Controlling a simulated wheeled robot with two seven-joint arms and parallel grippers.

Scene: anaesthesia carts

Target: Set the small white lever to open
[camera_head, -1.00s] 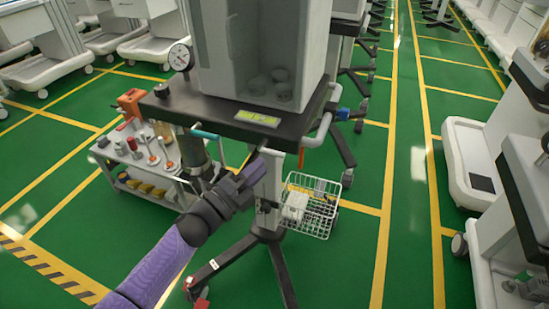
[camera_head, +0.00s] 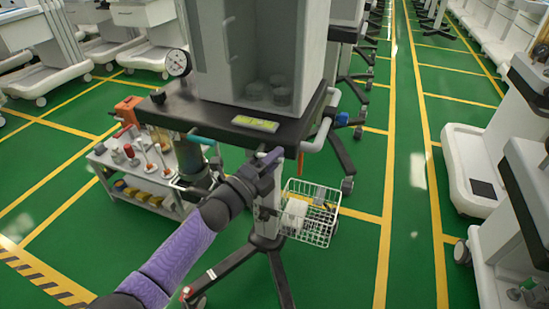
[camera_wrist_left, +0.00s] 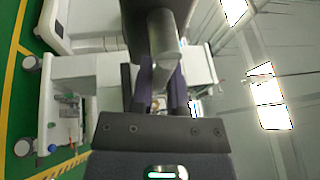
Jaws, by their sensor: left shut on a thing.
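My left gripper (camera_head: 272,156) is just under the front edge of the cart's dark top (camera_head: 285,128). In the left wrist view its two purple fingers (camera_wrist_left: 160,95) stand either side of a pale, rod-like piece that looks like the small white lever (camera_wrist_left: 163,72). The gripper is shut on it. The lever's upper end runs to a thicker grey cylinder (camera_wrist_left: 165,32). In the head view I cannot make out the lever, as the gripper and the cart top cover that spot. My right gripper is in neither view.
A wire basket (camera_head: 309,212) with a white box hangs on the cart's post, right of my gripper. A small trolley (camera_head: 150,180) with bottles stands left. A blue knob (camera_head: 342,119) and gauge (camera_head: 178,62) flank the top.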

